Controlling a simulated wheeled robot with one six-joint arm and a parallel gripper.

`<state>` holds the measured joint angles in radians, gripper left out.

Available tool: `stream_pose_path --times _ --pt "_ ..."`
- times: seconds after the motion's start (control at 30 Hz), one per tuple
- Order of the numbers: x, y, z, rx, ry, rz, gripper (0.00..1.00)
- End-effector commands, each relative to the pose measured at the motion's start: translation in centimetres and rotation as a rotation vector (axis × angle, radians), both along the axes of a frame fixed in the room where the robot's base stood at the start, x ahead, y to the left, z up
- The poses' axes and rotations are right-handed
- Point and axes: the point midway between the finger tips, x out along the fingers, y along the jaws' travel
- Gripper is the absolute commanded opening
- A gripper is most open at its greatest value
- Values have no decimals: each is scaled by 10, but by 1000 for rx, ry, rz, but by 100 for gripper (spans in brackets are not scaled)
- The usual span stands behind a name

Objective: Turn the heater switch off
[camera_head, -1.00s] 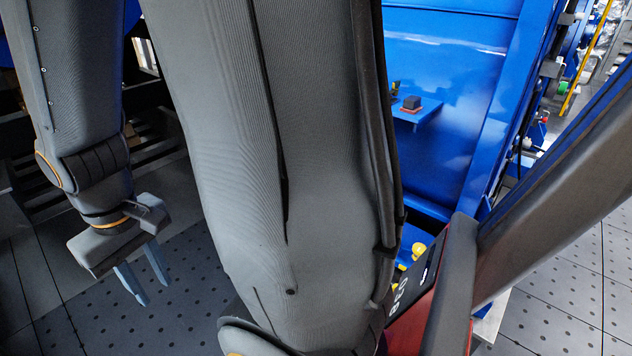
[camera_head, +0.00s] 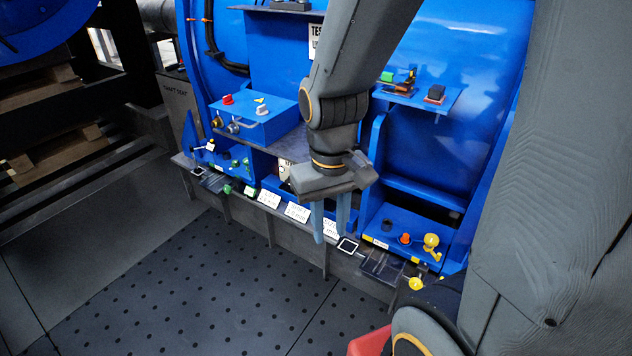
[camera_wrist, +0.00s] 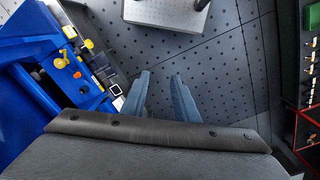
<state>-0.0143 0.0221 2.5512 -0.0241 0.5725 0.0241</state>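My gripper (camera_head: 329,226) hangs fingers down in front of the blue cabinet. Its two blue-grey fingers are apart with nothing between them; they also show in the wrist view (camera_wrist: 160,78). No control is readably marked as the heater switch. A low blue control box (camera_head: 405,238) to the right of my gripper carries a black knob (camera_head: 387,225), an orange-red knob (camera_head: 405,238) and a yellow handle (camera_head: 431,242). That box is at the left in the wrist view (camera_wrist: 62,75). A raised blue box (camera_head: 255,120) at the left has a red knob (camera_head: 228,99) and a pale lever (camera_head: 262,109).
A blue shelf (camera_head: 440,98) holds small blocks at the upper right. The dotted floor (camera_head: 200,290) is clear in front. A rack (camera_wrist: 312,70) stands at the right in the wrist view.

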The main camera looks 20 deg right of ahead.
Motion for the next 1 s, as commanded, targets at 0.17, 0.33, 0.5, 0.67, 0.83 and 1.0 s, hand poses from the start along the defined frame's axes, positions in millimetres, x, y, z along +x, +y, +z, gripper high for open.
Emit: stream_pose_path --times 0.17,0.33,0.5,0.67,0.83,1.0 --pt "4 -7 -47 -118 125 85 27" --pt "26 -30 -94 -367 248 187 27" --pt "74 -51 -127 -675 268 276 27" --pt "142 -51 -148 -979 168 350 27" --pt "222 -20 -165 -1261 -61 420 27" --pt "279 28 -174 -1426 -315 466 27"
